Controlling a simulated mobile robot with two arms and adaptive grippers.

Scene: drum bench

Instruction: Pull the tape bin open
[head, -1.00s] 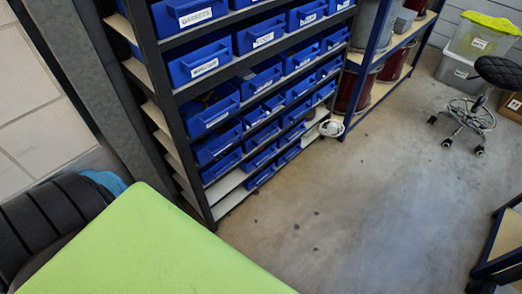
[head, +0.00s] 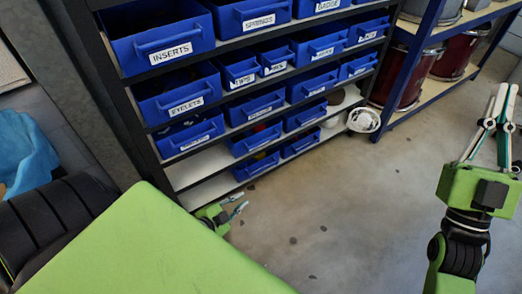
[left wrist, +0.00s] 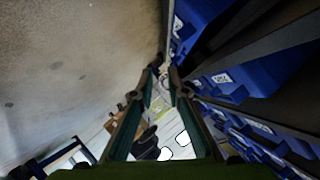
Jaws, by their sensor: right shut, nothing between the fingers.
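Blue bins with white labels fill the dark shelf rack in the head view. I can read INSERTS on one bin (head: 155,40), EYELETS on another (head: 178,92) and SPRINGS on a third (head: 250,15). Several lower labels are too small to read, so I cannot tell which bin is the tape bin. My left gripper (head: 240,204) is low in front of the rack's bottom shelf, partly hidden by my green body; its fingers are apart and empty. In the left wrist view its fingers (left wrist: 162,72) point along the bin fronts. My right gripper (head: 504,90) is raised at the right, shut and empty.
A dark rack post (head: 112,95) stands at the rack's left end. A white round object (head: 363,119) lies by the rack's right foot. A blue-framed shelf (head: 415,62) with red drums stands beyond. The concrete floor (head: 330,220) in front is clear.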

